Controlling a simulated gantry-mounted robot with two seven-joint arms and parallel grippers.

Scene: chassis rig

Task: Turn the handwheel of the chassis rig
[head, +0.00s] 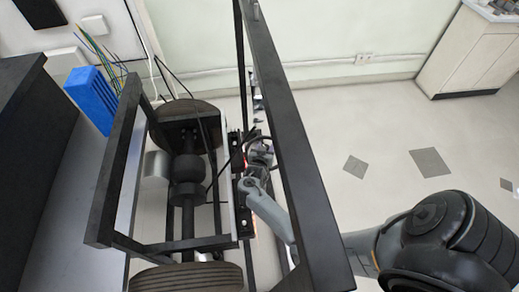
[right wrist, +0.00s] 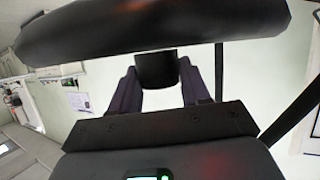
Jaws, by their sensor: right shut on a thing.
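The chassis rig (head: 123,165) is a black frame holding a dark axle with wheels in the head view. My right arm reaches in from the right, passing behind a frame beam, and my right gripper (head: 258,152) is at the rig's inner side. In the right wrist view my right gripper (right wrist: 157,88) has its two fingers on either side of a short dark cylinder, and it is shut on it. This looks like part of the handwheel (right wrist: 157,68). A thick dark curved bar crosses above it. In the head view the handwheel cannot be made out clearly. My left gripper is not in view.
The long black frame beam (head: 287,130) stands close beside my right forearm. A blue crate (head: 90,100) is at the left, near a dark cabinet (head: 35,130). The tiled floor (head: 400,120) at the right is open, with a pale counter (head: 468,50) at the back.

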